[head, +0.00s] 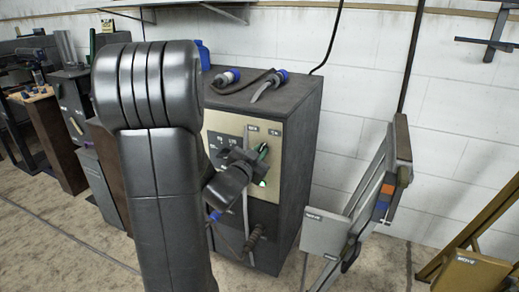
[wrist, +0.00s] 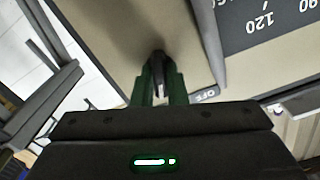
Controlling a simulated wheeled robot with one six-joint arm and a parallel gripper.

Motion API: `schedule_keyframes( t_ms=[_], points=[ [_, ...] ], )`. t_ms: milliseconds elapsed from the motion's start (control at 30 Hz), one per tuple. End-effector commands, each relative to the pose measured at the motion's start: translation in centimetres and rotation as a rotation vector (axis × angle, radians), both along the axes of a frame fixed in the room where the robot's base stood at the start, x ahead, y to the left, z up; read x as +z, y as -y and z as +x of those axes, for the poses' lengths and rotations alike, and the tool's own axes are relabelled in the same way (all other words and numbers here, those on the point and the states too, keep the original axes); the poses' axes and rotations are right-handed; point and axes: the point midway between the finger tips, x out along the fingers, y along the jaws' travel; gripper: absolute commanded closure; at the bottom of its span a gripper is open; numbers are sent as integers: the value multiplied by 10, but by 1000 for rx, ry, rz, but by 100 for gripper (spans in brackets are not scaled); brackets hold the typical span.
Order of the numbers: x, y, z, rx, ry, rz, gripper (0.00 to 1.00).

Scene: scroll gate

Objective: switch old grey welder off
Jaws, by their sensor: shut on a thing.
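The old grey welder (head: 298,140) is a tall dark grey box with a beige front panel (head: 222,122). My gripper (head: 263,152) is at the right part of that panel. In the wrist view, the green fingers of my gripper (wrist: 161,84) are shut on a small dark switch lever (wrist: 158,60) on the panel. A small label reading OFF (wrist: 206,96) sits beside the fingers. A dark scale plate (wrist: 265,20) with numbers, 120 among them, is at the upper right. In the head view my arm and gripper hide part of the panel and the lever.
Cables with blue-ended plugs (head: 268,82) lie on top of the welder. A grey folding frame (head: 375,185) stands close on its right, and a yellow frame (head: 480,250) stands at the far right. Grey cabinets (head: 95,160) stand at the left. A white block wall (head: 365,80) is behind.

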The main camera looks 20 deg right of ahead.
Motion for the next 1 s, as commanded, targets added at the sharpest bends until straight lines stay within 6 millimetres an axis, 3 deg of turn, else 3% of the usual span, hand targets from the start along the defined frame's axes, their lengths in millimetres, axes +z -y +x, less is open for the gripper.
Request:
schedule_keyframes(
  t_ms=[1000],
  points=[
    [1, -1, 0, 2, -695, -590, 100]
  ],
)
